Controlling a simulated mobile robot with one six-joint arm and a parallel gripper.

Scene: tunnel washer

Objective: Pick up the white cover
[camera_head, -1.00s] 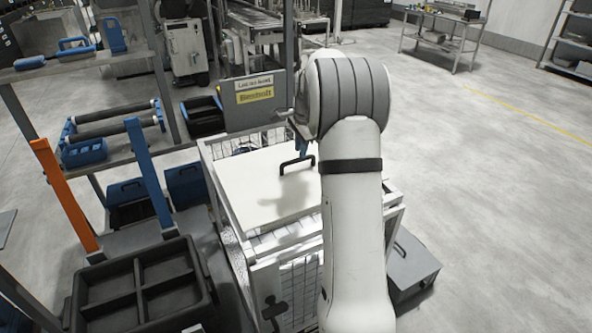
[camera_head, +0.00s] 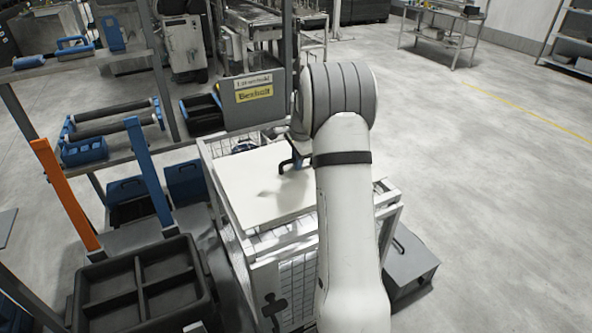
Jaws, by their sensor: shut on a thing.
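The white cover (camera_head: 256,193) is a flat panel lying on top of a white wire-mesh cage cart, with a black handle (camera_head: 283,168) standing up from it. My gripper (camera_head: 294,160) is at the handle and shut on it. My arm hides part of the gripper and the right part of the cover. The cover looks level and rests on or very close to the cage frame; I cannot tell if there is a gap under it.
A sign board (camera_head: 254,97) stands behind the cage. A black divided tray (camera_head: 141,289) is at the front left. A rack (camera_head: 112,118) with blue and orange parts stands on the left. A grey box (camera_head: 411,262) is on the floor right of the cage.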

